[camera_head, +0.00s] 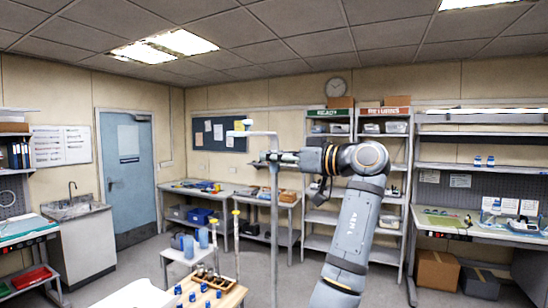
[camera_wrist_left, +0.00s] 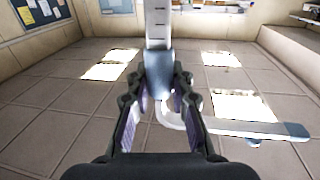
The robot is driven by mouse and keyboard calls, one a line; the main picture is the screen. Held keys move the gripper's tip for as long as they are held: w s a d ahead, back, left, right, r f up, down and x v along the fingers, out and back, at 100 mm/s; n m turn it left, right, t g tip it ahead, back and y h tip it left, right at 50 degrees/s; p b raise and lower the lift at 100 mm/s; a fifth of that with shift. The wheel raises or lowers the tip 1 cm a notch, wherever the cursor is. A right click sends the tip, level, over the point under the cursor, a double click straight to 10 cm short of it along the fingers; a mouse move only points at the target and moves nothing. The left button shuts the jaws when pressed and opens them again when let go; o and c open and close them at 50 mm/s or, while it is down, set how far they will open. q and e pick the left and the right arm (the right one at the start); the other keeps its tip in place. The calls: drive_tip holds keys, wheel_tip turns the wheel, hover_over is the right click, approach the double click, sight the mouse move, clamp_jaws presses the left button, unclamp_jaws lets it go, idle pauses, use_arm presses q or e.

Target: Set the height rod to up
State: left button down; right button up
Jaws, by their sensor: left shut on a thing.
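The height rod (camera_head: 275,146) is the slim upper part of a grey upright stand (camera_head: 274,215) in the middle of the head view. A crossbar with pale hooked ends (camera_head: 240,130) reaches left from its top. My left gripper (camera_head: 278,158) is at the rod just below the crossbar. In the left wrist view, the rod shows as a white bar with scale marks (camera_wrist_left: 158,22) and a blue-grey collar (camera_wrist_left: 158,72). My left gripper (camera_wrist_left: 158,100) is shut around the collar area, a finger on each side. A white hook with a blue-grey tip (camera_wrist_left: 295,130) extends right. My right gripper is out of view.
A small table with a wooden top and blue items (camera_head: 190,297) stands low, left of the stand. Shelves (camera_head: 322,217) and benches line the walls.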

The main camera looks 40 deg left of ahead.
use_arm(q)
drive_tip(key=shift+r, duration=0.3)
drive_tip(key=c, duration=1.2)
unclamp_jaws()
drive_tip(key=shift+d, duration=0.1)
drive_tip(key=shift+o, duration=0.2)
drive_tip(key=shift+d, duration=0.2)
drive_tip(key=w+d, duration=0.1)
drive_tip(key=d, duration=1)
drive_tip(key=shift+w+d, duration=0.25)
drive_tip(key=shift+w, duration=0.15)
drive_tip(key=shift+w, duration=0.1)
